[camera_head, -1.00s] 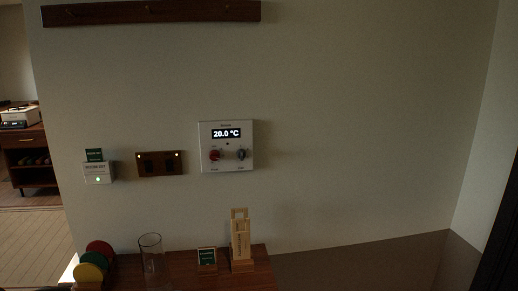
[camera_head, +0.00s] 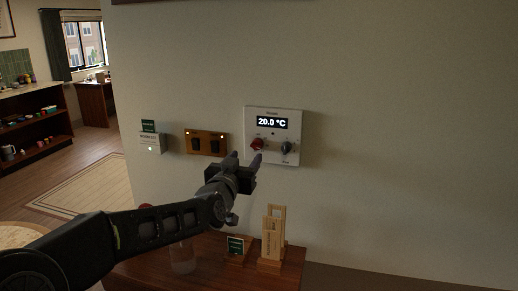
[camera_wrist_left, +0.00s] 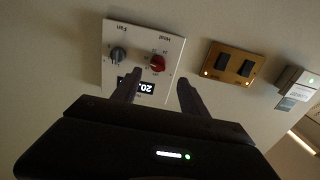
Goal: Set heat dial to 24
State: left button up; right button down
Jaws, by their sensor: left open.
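A white thermostat panel (camera_head: 290,112) is mounted on the wall. Its display (camera_head: 272,122) reads 20.0 °C. The red heat dial (camera_head: 257,144) is at its lower left and the dark fan dial (camera_head: 287,148) at its lower right. My left gripper (camera_head: 245,158) is open and empty, its fingertips just below and left of the red dial in the head view. In the left wrist view, upside down, the red heat dial (camera_wrist_left: 158,63) shows between and beyond the two fingers (camera_wrist_left: 159,80). One finger partly hides the display. Contact with the dial is not visible.
A wooden switch plate (camera_head: 206,142) and a small white box (camera_head: 150,144) are on the wall to the left. Below, a wooden counter holds a glass (camera_head: 182,257), a small green sign (camera_head: 236,245) and a wooden stand (camera_head: 272,240). The wall to the right is bare.

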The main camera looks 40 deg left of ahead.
aim_at(255, 148)
pick_arm(q)
jog(key=shift+p+x, duration=0.4)
jog(key=shift+x, duration=3.55)
jog(key=shift+d, duration=0.15)
grip_shut()
